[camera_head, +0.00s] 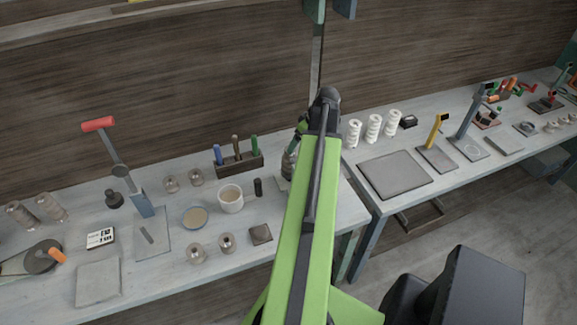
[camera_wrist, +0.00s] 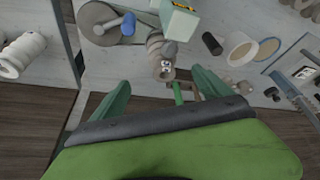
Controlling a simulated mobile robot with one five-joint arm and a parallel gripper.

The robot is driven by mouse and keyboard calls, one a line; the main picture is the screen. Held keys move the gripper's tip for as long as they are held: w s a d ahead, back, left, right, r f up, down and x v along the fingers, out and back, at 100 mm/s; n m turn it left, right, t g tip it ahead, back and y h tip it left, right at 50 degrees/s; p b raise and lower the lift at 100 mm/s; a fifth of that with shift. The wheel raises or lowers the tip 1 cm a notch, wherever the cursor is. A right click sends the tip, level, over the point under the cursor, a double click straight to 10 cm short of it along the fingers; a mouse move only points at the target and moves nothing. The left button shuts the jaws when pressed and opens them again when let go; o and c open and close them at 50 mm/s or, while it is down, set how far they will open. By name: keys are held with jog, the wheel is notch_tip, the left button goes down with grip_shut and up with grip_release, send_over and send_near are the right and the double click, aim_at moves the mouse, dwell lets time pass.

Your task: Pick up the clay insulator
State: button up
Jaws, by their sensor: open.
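A brownish ribbed clay insulator (camera_wrist: 156,46) stands on the bench at the upper middle of the wrist view. In the head view, what looks like the same ribbed piece (camera_head: 288,166) shows just left of my arm, partly hidden by it. My gripper (camera_wrist: 160,88) is open, its two green fingers spread left and right in the wrist view. The insulator lies beyond the fingertips, roughly in line with the gap between them. Nothing is held. In the head view my arm hides most of the gripper.
A white cup (camera_head: 231,200) and a dark cylinder (camera_head: 258,187) stand left of the insulator in the head view. A tool rack (camera_head: 240,163) is behind them. White ribbed insulators (camera_head: 373,128) stand on the right bench. A gap separates the two benches.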

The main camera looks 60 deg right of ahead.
aim_at(290, 159)
jog(key=b+x, duration=0.6)
jog(key=x, duration=0.2)
jog(key=shift+f, duration=0.1)
jog(key=b+x, duration=0.4)
jog(key=x, duration=0.1)
jog(key=shift+a+f+b, duration=0.15)
jog(key=shift+a+b, duration=0.05)
jog(key=shift+b, duration=0.2)
jog(key=shift+r, duration=0.2)
jog(key=shift+c, duration=0.7)
grip_shut()
